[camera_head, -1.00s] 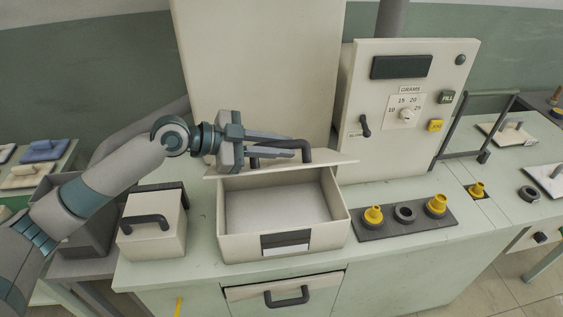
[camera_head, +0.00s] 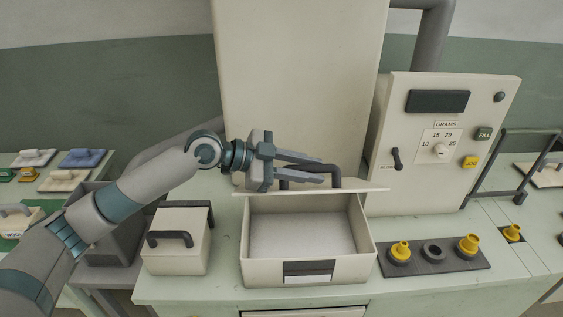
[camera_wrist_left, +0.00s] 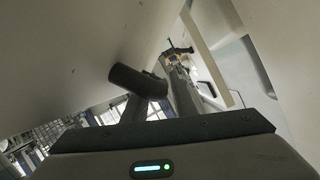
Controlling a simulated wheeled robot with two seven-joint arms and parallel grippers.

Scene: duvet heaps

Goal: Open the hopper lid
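The hopper lid (camera_head: 352,187) is a cream panel with a dark bent handle (camera_head: 334,172). It stands raised at the back of the open, empty cream hopper box (camera_head: 262,269). My left gripper (camera_head: 322,169) is at the lid's handle, its two fingers apart, one above the other in the head view. The handle bar passes between or just behind the fingers; contact is unclear. In the left wrist view the dark handle (camera_wrist_left: 138,80) shows close beside a finger (camera_wrist_left: 183,92). The right gripper is not in view.
A smaller lidded box (camera_head: 178,255) stands left of the hopper. On the right are a control panel (camera_head: 445,118) with a dial and buttons, and a dark tray (camera_head: 440,262) with yellow fittings. A tall cream cabinet (camera_head: 295,75) rises behind.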

